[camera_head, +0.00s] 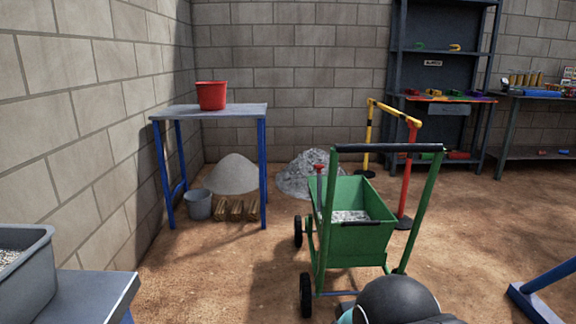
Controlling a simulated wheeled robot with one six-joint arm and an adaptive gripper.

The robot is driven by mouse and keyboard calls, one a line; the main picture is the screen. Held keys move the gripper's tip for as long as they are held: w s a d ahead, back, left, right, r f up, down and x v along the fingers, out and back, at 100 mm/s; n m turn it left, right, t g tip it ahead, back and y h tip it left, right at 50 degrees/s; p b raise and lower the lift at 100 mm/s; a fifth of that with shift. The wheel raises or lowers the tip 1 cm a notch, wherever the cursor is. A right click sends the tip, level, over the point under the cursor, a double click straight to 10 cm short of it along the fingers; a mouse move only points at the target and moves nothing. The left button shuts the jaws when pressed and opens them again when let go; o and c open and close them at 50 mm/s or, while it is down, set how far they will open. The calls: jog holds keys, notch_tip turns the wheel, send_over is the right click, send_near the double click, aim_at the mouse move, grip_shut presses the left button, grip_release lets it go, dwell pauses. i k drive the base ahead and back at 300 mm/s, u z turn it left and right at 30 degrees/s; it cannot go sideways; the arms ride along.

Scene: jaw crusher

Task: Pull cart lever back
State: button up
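A green cart (345,240) stands on the dirt floor right of centre, its frame on black wheels at the left. Its tall push handle ends in a black crossbar (388,148). The green bin sits upright in the frame and holds grey gravel (350,216). A small red knob (320,167) shows at the bin's far left corner; I cannot tell whether it belongs to the cart lever. A short dark bar (362,223) is on the bin's near wall. A dark rounded part of my arm shows at the bottom, in front of the cart. My gripper's fingers are not in view.
A blue-legged table (210,112) with a red bucket (211,95) stands at the left wall. Gravel piles (233,175) lie behind. A yellow and red barrier (410,165) stands just behind the cart. A grey tray (32,278) is at lower left. Open floor lies left of the cart.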

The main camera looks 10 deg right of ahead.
aim_at(319, 167)
jog(key=u, duration=0.25)
jog(key=i, duration=0.95)
jog(key=z, duration=1.35)
